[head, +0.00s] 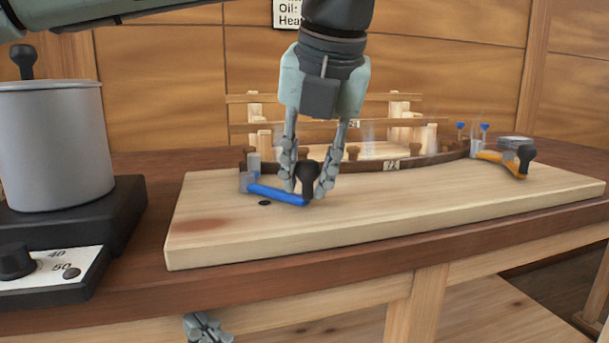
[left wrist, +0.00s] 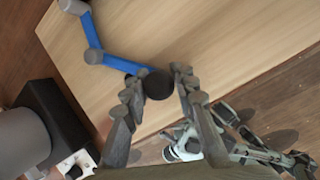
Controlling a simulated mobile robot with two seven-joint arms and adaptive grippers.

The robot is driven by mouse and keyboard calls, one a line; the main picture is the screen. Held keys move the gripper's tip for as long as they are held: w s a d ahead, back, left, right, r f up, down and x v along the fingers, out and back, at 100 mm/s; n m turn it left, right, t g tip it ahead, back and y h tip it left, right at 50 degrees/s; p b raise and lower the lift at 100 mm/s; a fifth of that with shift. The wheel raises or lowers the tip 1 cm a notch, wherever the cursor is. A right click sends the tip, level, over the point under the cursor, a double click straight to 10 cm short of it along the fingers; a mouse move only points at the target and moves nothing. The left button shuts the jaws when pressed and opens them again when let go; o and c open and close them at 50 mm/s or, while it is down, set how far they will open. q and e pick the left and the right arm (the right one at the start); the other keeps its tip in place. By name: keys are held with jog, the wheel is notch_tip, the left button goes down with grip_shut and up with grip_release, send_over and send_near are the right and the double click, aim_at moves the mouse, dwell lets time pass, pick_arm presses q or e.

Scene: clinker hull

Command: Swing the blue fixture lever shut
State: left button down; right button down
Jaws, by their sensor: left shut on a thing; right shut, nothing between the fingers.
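The blue fixture lever (head: 277,195) is on the pale wooden board, attached at a grey pivot at the left end of a dark curved strip. Its free end carries a black knob (head: 308,174) and points right and toward the front. My left gripper (head: 308,190) comes down from above and is shut on the knob. In the left wrist view, the blue lever (left wrist: 92,38) runs from the upper left to the knob (left wrist: 158,85), which sits between the fingertips (left wrist: 160,88). My right gripper (head: 208,330) is shut and empty, low at the bottom edge, partly cut off.
An orange lever (head: 500,158) with a black knob stands at the board's right end. A grey pot (head: 55,140) on a black heater (head: 85,225) stands at the left.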

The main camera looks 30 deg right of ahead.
pick_arm(q)
jog(key=shift+d+r, duration=0.1)
dwell(0.3)
jog(key=c, duration=1.2)
grip_release()
jog(key=v, duration=1.2)
